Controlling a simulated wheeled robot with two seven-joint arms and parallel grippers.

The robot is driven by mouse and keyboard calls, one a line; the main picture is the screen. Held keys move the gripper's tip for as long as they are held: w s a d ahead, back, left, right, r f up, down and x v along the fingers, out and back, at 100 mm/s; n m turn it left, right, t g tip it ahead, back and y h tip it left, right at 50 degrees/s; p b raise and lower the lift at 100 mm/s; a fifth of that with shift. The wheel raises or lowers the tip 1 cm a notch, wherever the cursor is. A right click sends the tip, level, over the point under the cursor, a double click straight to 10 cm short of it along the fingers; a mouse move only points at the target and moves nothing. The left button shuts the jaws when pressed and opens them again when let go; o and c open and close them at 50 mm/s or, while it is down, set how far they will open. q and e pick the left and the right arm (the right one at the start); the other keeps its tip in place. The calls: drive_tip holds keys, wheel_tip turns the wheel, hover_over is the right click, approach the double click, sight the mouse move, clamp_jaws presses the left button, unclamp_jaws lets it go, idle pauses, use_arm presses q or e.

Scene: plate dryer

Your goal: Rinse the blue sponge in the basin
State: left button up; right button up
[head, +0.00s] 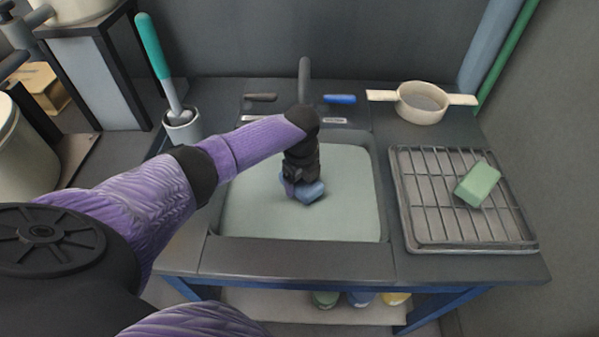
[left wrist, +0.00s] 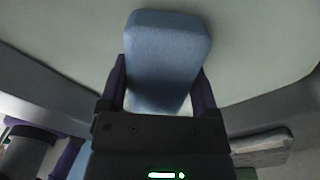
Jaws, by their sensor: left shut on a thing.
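The blue sponge (head: 313,192) is over the middle of the pale basin (head: 345,220), below my left gripper (head: 300,186). In the left wrist view the sponge (left wrist: 165,60) sits between the two purple fingers of my left gripper (left wrist: 162,88), which is shut on it. My left arm reaches in from the left, and its hand points down into the basin. I cannot tell whether the sponge touches the basin's bottom. My right gripper is not in view.
A green sponge (head: 478,184) lies on a wire rack (head: 425,215) right of the basin. A two-handled pot (head: 422,103) stands behind the rack. A teal-handled brush (head: 157,55) stands in a holder (head: 183,127) at back left. A faucet (head: 304,75) rises behind the basin.

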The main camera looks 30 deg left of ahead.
use_arm(q)
wheel_tip(320, 180, up, 3)
drive_tip(key=shift+p, duration=0.95)
wheel_tip(320, 180, up, 5)
drive_tip(key=p, duration=0.4)
drive_tip(key=shift+p, duration=0.3)
drive_tip(key=shift+f, duration=0.15)
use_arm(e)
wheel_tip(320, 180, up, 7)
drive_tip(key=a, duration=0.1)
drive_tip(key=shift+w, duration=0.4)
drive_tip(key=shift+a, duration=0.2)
